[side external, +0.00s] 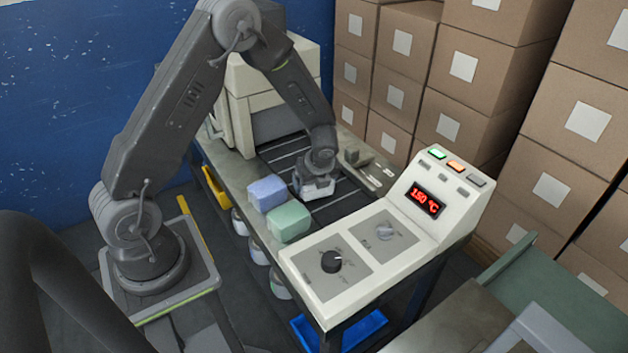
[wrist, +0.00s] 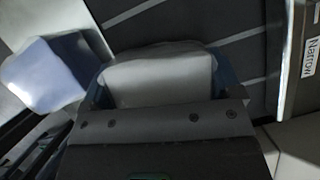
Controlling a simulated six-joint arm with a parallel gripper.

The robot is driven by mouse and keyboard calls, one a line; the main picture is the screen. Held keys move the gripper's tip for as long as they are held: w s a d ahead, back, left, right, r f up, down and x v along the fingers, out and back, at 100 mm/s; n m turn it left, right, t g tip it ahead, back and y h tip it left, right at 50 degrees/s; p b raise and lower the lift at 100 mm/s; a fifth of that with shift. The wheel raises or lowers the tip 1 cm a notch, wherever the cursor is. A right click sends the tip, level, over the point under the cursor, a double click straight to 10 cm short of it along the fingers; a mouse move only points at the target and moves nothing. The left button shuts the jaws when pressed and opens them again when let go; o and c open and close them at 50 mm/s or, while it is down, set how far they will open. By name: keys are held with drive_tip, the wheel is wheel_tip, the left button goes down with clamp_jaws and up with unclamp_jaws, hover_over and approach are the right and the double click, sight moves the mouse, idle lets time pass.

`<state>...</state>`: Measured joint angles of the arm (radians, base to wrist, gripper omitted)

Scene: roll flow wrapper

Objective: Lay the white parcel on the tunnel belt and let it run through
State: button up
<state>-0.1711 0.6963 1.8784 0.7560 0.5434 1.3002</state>
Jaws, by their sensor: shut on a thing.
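The white parcel (wrist: 158,76) is between the fingers of my gripper (wrist: 160,85) in the wrist view. In the side view my gripper (side external: 317,186) points down over the dark tunnel belt (side external: 345,199), shut on the white parcel (side external: 318,193), which shows only in part below it. I cannot tell whether the parcel touches the belt. The belt has pale cross lines and leads back into the cream tunnel housing (side external: 240,95). It also shows behind the parcel in the wrist view (wrist: 225,22).
A blue parcel (side external: 267,192) and a green parcel (side external: 288,221) sit on the bench left of the belt. Stacked cartons (side external: 465,65) line the back right.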

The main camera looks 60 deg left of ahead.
drive_tip(key=o, duration=0.8)
drive_tip(key=shift+o, duration=0.2)
drive_tip(key=shift+r, duration=0.1)
drive_tip(key=v, duration=1.3)
drive_tip(key=shift+d+r, duration=0.15)
drive_tip(key=shift+r, duration=0.15)
